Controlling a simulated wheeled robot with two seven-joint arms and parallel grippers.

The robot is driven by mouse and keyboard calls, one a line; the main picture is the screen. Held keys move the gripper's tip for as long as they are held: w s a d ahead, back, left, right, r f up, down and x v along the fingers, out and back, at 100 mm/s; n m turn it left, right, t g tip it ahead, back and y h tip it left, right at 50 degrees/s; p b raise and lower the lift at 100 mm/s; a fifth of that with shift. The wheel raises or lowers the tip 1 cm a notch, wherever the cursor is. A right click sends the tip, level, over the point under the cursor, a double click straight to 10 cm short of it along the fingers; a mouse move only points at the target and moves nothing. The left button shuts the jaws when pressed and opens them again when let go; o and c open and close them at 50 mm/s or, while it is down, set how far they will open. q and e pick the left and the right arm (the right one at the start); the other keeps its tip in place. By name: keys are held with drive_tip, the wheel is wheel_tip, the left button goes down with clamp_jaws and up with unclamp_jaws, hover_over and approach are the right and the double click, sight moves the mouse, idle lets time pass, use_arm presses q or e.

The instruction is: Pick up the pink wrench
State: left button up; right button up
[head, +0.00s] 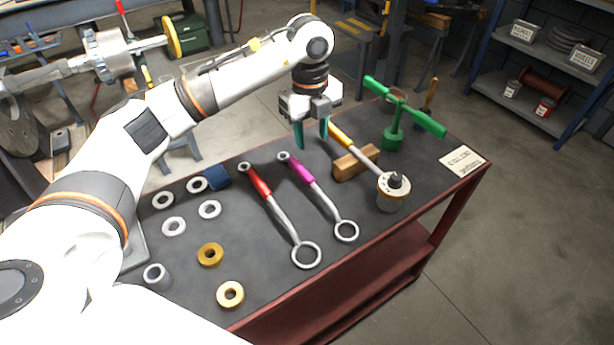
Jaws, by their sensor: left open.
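The pink wrench (302,173) lies flat on the dark table top. Its magenta grip is toward the back, and its large silver ring end points to the front right. My left gripper (312,143) hangs above the table with its teal fingertips pointing down. It is open and empty, a little behind and to the right of the wrench's magenta grip in the picture. The gap between fingertips and table is hard to judge. The whole wrench is visible. My right gripper is not in view.
A red wrench (262,187) lies left of the pink one. To the right, a yellow-handled tool (341,135) leans across a wooden block (355,163). A green T-handled tool (394,137) stands behind. Several rings, including a brass ring (210,254), lie at left. A label card (462,160) lies right.

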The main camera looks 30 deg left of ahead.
use_arm(q)
hover_over(304, 170)
drive_tip(key=f, duration=0.4)
drive_tip(key=f+p, duration=0.1)
drive_tip(key=f, duration=0.1)
drive_tip(key=shift+w+d+f, duration=0.1)
drive_tip(key=shift+w+d, duration=0.05)
drive_tip(key=shift+d, duration=0.15)
drive_tip(key=f, duration=0.3)
drive_tip(key=f+p, duration=0.1)
drive_tip(key=shift+s+a+f, duration=0.25)
drive_tip(key=shift+a+f, duration=0.15)
drive_tip(key=shift+f, duration=0.35)
drive_tip(key=shift+d, duration=0.1)
drive_tip(key=shift+c, duration=0.5)
drive_tip(key=shift+r, duration=0.1)
clamp_jaws()
